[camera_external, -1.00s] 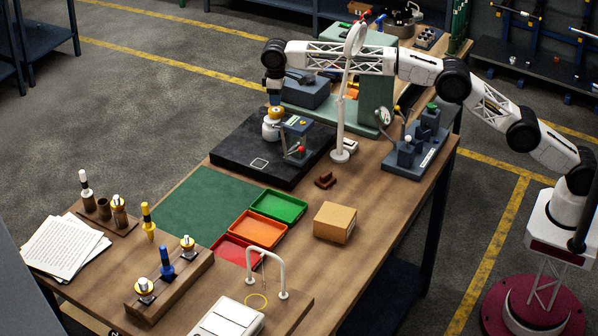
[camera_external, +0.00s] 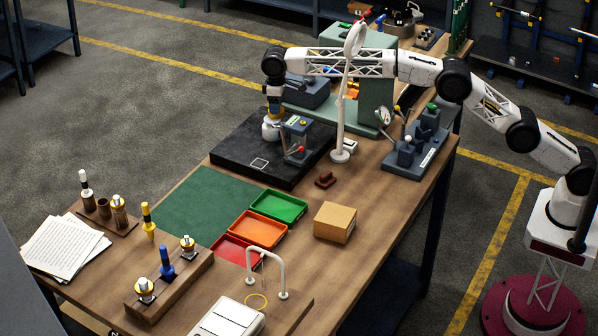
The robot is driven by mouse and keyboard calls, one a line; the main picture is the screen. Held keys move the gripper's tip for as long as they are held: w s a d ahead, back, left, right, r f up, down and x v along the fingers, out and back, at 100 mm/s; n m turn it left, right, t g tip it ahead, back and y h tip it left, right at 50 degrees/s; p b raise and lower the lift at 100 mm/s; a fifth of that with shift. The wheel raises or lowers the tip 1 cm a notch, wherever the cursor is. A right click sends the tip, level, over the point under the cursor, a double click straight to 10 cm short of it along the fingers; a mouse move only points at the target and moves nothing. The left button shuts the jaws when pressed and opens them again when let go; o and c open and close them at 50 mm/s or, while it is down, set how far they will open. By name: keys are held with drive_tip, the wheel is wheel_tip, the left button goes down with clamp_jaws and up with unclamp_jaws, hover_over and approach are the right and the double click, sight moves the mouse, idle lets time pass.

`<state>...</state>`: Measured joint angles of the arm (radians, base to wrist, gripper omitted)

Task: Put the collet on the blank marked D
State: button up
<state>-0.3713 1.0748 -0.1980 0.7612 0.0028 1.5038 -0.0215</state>
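My gripper (camera_external: 271,129) points down over the far left part of the black plate (camera_external: 238,165), close beside a small grey fixture (camera_external: 297,132) with a red knob. It is small here and partly turned away, so its fingers and anything between them cannot be made out. I cannot pick out the collet for certain. A wooden block (camera_external: 190,274) at the front left bears a blue upright piece (camera_external: 167,264) and two pale pieces with yellowish rings, one near (camera_external: 145,289) and one far (camera_external: 188,246). No letter D is readable, so I cannot tell which blank is D.
Green (camera_external: 279,206), orange (camera_external: 257,230) and red (camera_external: 229,249) trays lie mid-table, with a cardboard box (camera_external: 335,223) to their right. A white lamp post (camera_external: 341,120) stands beside my arm. A yellow-handled tool (camera_external: 148,222) stands by the mostly clear green mat (camera_external: 200,205).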

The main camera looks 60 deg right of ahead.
drive_tip(key=shift+r, duration=0.1)
drive_tip(key=shift+r, duration=2.05)
drive_tip(key=shift+d+r, duration=0.1)
